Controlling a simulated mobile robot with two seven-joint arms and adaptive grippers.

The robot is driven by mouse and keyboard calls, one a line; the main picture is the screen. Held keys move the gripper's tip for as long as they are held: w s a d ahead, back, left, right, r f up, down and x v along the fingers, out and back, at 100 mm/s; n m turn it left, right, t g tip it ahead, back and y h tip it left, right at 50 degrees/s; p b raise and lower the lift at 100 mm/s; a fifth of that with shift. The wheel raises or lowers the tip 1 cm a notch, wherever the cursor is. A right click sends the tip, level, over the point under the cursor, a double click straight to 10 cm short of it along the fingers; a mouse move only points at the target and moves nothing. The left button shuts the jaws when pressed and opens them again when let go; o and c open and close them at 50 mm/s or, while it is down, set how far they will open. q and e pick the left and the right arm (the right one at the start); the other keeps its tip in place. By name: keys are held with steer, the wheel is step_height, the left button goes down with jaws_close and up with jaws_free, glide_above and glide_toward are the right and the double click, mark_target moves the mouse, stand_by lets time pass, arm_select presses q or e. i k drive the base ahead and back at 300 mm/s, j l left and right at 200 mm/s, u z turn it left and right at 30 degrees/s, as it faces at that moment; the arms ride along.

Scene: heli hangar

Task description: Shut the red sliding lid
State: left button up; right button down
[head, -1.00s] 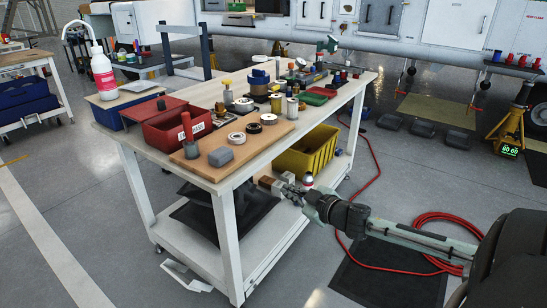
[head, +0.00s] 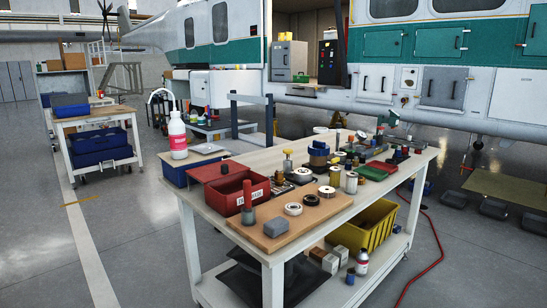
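A red box (head: 246,195) with a white label on its front stands at the left end of the workbench top. Its red sliding lid (head: 206,171) sits drawn back toward the far left, with a small dark piece on it. The near part of the box is uncovered and its dark inside shows. A red-topped cylinder (head: 248,198) stands right in front of the box and hides part of its front. Neither of my grippers shows in the head view now.
The white workbench (head: 225,238) carries a brown board (head: 300,225) with a grey block (head: 276,227) and rings. A white bottle (head: 178,138) stands behind the box. Many small items crowd the right half. A yellow bin (head: 366,230) is on the lower shelf. Floor at left is clear.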

mark_target(214, 171)
steer(key=i+j+z, duration=0.1)
steer(key=j+z, duration=0.15)
steer(key=i+j+z, duration=0.1)
steer(key=j+z, duration=0.15)
steer(key=j, duration=0.15)
steer(key=j+z, duration=0.25)
steer(key=i+j+z, duration=0.1)
steer(key=j+z, duration=0.25)
steer(key=j, duration=2)
steer(key=j+z, duration=0.15)
steer(key=j, duration=0.95)
